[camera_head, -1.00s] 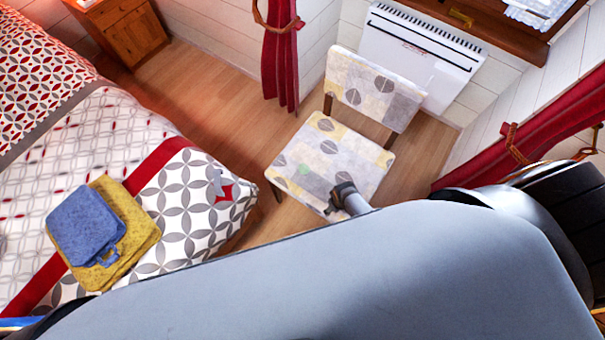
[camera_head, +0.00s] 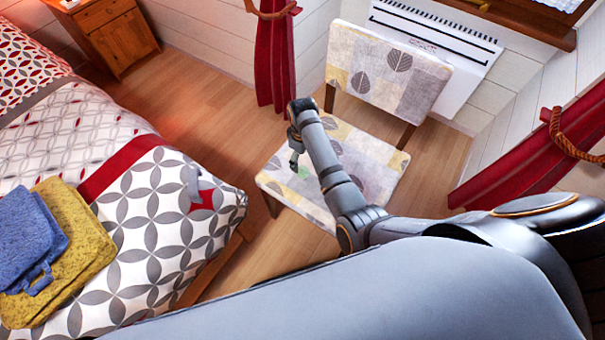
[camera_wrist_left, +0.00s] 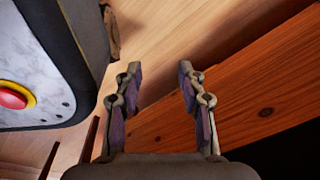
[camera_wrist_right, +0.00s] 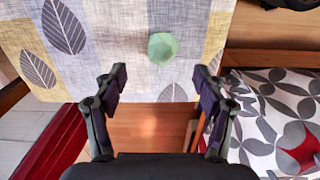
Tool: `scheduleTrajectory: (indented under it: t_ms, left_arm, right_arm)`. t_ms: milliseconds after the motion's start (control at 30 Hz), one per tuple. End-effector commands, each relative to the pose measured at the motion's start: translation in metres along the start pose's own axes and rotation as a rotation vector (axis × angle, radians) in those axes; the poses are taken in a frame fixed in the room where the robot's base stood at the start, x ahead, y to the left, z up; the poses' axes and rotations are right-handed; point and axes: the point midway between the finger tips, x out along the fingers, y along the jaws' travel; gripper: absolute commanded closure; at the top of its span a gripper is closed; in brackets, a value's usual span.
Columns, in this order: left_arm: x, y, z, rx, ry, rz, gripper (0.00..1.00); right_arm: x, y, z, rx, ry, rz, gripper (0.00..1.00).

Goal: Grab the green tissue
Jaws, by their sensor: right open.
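The green tissue (camera_wrist_right: 163,48) is a small pale green crumpled piece on the leaf-patterned chair seat (camera_wrist_right: 110,30). In the head view it is a faint green patch (camera_head: 303,172) beside my right gripper (camera_head: 295,158), partly hidden. In the right wrist view my right gripper (camera_wrist_right: 160,75) is open and empty. Its fingers are spread over the seat's edge, and the tissue lies ahead of them, between their lines. My left gripper (camera_wrist_left: 160,70) is open and empty in the left wrist view, over wooden surfaces. It is not seen in the head view.
The chair's backrest (camera_head: 385,75) stands behind the seat, before a white heater (camera_head: 480,50). A bed (camera_head: 150,225) with yellow (camera_head: 85,235) and blue folded cloths (camera_head: 25,240) is at left. Red curtains (camera_head: 275,60) hang nearby. Wooden floor (camera_head: 215,110) is clear between bed and chair.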

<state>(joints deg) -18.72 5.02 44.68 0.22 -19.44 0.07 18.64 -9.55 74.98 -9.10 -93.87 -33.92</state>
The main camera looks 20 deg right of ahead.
Motion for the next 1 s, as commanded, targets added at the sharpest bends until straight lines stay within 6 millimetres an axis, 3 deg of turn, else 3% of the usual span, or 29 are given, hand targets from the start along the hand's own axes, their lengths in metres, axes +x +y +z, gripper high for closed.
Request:
scheduleTrajectory:
  t_ms: [67,267,533,833,1000]
  left_arm:
    - [0.003,0.001,-0.003,-0.001,-0.001,0.001,0.6]
    - [0.003,0.002,-0.008,-0.002,0.001,0.003,0.6]
    - [0.007,0.003,-0.033,-0.002,0.012,0.003,0.6]
    - [0.004,0.003,-0.038,-0.003,0.011,0.003,0.6]
    - [0.004,0.004,-0.038,-0.002,0.011,0.003,0.6]
  right_arm:
    - [0.012,0.0,0.0,0.0,0.0,0.0,0.29]
    - [0.018,0.0,0.0,0.001,0.001,0.0,0.29]
    - [0.063,-0.004,0.003,0.0,0.0,0.0,0.29]
    - [0.068,-0.004,0.002,0.001,0.002,0.0,0.29]
    - [0.067,-0.004,0.002,0.001,0.001,0.0,0.52]
